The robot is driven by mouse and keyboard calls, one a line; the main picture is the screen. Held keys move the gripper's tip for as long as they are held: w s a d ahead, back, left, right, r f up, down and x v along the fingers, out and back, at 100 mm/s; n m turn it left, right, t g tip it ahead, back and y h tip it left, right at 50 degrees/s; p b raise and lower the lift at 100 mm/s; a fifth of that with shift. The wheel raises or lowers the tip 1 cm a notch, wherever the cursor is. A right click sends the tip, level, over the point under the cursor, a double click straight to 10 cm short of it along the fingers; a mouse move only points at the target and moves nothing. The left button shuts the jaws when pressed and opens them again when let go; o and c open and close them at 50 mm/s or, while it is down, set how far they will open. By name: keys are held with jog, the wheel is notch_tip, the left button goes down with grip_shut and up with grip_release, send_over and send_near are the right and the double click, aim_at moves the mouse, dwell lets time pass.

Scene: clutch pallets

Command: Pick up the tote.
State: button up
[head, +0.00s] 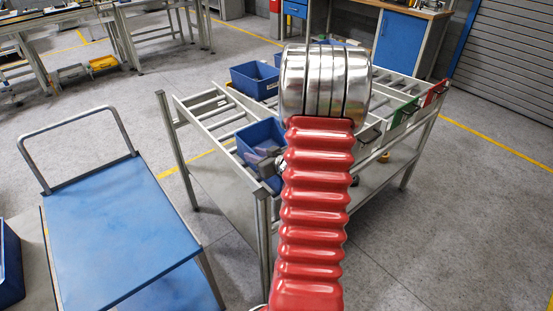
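A blue tote (252,136) sits at the near end of a roller lane on the grey rack, and my arm covers its right side. A grey shape with dark parts shows at its near side, against my arm. I cannot tell whether this is part of my gripper or something in the tote. The rest of my gripper is hidden behind my arm, so its opening does not show. Another blue tote (254,82) stands farther back on the rack. A blue bin (9,265) is cut off at the left edge.
A blue-topped trolley (105,225) with a raised handle stands left of the rack (265,235). Green (403,113) and red (434,93) panels line the rack's right end. Workbenches stand at the back. Grey floor is clear at the right.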

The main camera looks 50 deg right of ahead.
jog(key=shift+c, duration=0.4)
grip_shut()
dwell(1.0)
